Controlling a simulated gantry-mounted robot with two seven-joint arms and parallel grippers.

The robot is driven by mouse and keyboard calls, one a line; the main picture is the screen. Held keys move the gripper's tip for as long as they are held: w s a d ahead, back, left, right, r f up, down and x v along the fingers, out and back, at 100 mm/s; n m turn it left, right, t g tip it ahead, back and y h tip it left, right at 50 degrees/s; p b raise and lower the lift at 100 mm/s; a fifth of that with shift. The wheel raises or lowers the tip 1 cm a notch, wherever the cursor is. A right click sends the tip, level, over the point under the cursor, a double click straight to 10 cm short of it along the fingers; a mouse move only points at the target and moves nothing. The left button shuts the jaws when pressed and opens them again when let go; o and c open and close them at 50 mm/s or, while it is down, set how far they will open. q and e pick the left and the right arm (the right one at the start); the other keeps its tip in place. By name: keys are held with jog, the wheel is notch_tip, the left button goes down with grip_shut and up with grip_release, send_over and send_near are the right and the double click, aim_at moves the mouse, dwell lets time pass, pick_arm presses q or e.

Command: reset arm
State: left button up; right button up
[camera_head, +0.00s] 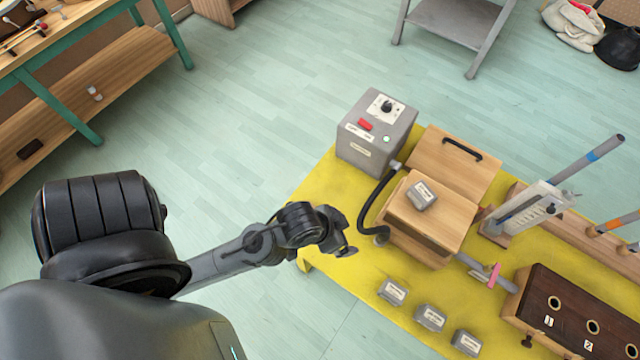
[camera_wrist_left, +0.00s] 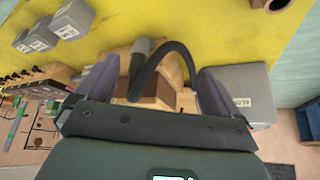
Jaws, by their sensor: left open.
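My left arm reaches in from the left in the head view. Its gripper (camera_head: 345,250) is above the left edge of the yellow table (camera_head: 325,205), left of a wooden box (camera_head: 425,225). In the left wrist view the two fingers of this gripper (camera_wrist_left: 155,95) stand wide apart with nothing held between them. A black hose (camera_wrist_left: 165,50) shows between and beyond the fingers. My right gripper is not in view.
A grey control box (camera_head: 375,130) stands behind the wooden box. Several small grey labelled blocks (camera_head: 392,292) sit on the table front, and another grey block (camera_head: 421,195) lies on the wooden box. A dark holed block (camera_head: 570,310) is at right. Floor left of the table is clear.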

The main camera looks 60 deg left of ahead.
pick_arm(q)
jog(key=s, duration=0.1)
jog(key=s+a+g, duration=0.1)
jog(key=s, duration=0.1)
jog(key=s+a+g, duration=0.1)
jog(key=s, duration=0.1)
jog(key=shift+a+f+y, duration=0.15)
jog(key=shift+f+y, duration=0.2)
jog(key=shift+y, duration=0.05)
